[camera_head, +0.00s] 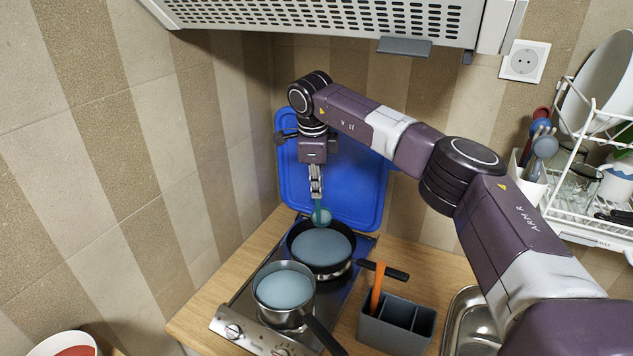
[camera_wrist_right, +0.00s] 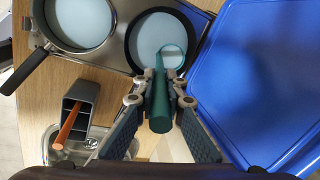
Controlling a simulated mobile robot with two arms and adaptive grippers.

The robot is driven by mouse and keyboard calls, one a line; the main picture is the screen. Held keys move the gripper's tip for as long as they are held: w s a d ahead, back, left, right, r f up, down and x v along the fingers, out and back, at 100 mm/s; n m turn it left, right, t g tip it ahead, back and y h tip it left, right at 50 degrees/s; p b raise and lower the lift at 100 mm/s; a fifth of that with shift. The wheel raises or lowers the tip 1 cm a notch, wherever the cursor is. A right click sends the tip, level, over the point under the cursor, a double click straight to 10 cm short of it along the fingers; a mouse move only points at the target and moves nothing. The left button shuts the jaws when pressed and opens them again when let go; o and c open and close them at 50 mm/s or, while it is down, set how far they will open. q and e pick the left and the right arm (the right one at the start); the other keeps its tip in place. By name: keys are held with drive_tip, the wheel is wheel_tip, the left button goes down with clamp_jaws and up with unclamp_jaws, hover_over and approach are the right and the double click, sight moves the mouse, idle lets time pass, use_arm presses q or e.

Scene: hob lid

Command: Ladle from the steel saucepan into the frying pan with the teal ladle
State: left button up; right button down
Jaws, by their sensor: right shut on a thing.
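My right gripper (camera_head: 317,190) is shut on the teal ladle (camera_head: 321,216) and holds it upright with the bowl low. The bowl is over the far part of the frying pan (camera_head: 374,267); I cannot tell whether it touches the contents. In the right wrist view the ladle handle (camera_wrist_right: 160,100) runs between the fingers (camera_wrist_right: 160,86). The frying pan holds pale blue liquid and sits on the rear of the hob. The steel saucepan (camera_head: 284,307), also with pale blue liquid, stands nearer on the hob. My left gripper is not in view.
A blue lid (camera_head: 355,195) leans upright behind the hob (camera_head: 233,318). A grey divided holder (camera_head: 397,327) with an orange-handled tool (camera_head: 377,287) stands right of the hob, near a sink (camera_head: 470,318). A dish rack (camera_head: 590,225) is at right; the hood (camera_head: 330,18) hangs above.

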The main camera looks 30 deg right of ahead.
drive_tip(key=n, duration=0.2)
drive_tip(key=f+n, duration=0.1)
drive_tip(key=n, duration=0.2)
drive_tip(key=shift+d+f+n+h+p, duration=0.15)
drive_tip(key=shift+f+n+h+p, duration=0.15)
drive_tip(key=shift+f, duration=0.1)
drive_tip(key=n, duration=0.2)
drive_tip(key=f+n, duration=0.1)
drive_tip(key=n, duration=0.1)
drive_tip(key=shift+d+f, duration=0.1)
drive_tip(key=shift+f, duration=0.05)
drive_tip(key=shift+f+n+h, duration=0.3)
drive_tip(key=shift+n, duration=0.4)
drive_tip(key=s+a+f+t+h+b, duration=0.3)
drive_tip(key=a+f+h+b, duration=0.1)
drive_tip(key=b, duration=0.6)
drive_tip(key=s+a+f+t+h+b, duration=0.3)
drive_tip(key=a+f+h+b, duration=0.1)
drive_tip(key=f+b, duration=0.4)
drive_tip(key=shift+a+t+h+b, duration=0.15)
drive_tip(key=shift+t+h+b, duration=0.25)
drive_tip(key=shift+h+b, duration=0.6)
idle(0.5)
